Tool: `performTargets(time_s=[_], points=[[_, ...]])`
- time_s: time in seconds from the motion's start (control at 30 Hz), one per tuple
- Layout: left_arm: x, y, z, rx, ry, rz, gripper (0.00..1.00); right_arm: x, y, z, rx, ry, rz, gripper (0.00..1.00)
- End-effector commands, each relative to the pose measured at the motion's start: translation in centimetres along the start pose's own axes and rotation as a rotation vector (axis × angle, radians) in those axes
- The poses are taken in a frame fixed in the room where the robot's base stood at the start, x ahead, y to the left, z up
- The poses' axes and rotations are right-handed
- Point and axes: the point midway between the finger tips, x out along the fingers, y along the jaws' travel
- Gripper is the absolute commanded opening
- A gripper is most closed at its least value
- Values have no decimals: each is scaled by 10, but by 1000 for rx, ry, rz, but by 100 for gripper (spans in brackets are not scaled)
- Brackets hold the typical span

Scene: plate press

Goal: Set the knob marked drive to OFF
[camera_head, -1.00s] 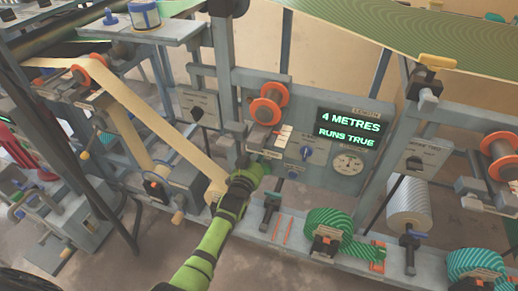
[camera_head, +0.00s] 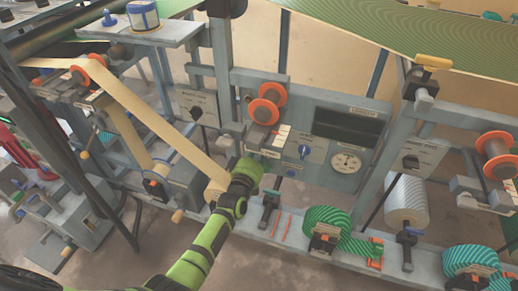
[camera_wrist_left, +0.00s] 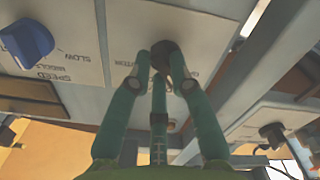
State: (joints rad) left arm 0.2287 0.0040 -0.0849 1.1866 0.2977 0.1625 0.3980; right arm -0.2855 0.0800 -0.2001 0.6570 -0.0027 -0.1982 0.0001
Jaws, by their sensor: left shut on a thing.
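My left gripper (camera_wrist_left: 168,85) is shut on a dark round knob (camera_wrist_left: 167,50) on a pale plate (camera_wrist_left: 120,20) in the left wrist view. The fingers hide part of the plate's lettering, so I cannot read its whole label or the knob's setting. In the head view my left gripper (camera_head: 250,168) is against the lower left of the grey panel, and it hides that knob there. The display (camera_head: 347,125) on the panel is dark. My right gripper is in neither view.
A blue knob (camera_head: 304,152), also in the left wrist view (camera_wrist_left: 27,42), sits beside the held knob on a plate marked SPEED. A white dial (camera_head: 347,162) is right of it. A tan web (camera_head: 150,120) runs down close to my left arm. Green rolls (camera_head: 328,225) stand below.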

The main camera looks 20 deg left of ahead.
Motion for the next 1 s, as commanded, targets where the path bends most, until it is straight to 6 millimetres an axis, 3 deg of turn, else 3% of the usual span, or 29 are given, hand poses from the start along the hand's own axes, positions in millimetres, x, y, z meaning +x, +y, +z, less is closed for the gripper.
performTargets(time_s=[0.5,0.73,1.0], points=[[0,2,-2,-335,1,1,0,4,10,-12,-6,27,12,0],[0,2,-2,-386,1,1,0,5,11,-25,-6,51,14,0],[0,2,-2,-398,0,1,0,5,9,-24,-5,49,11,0]])
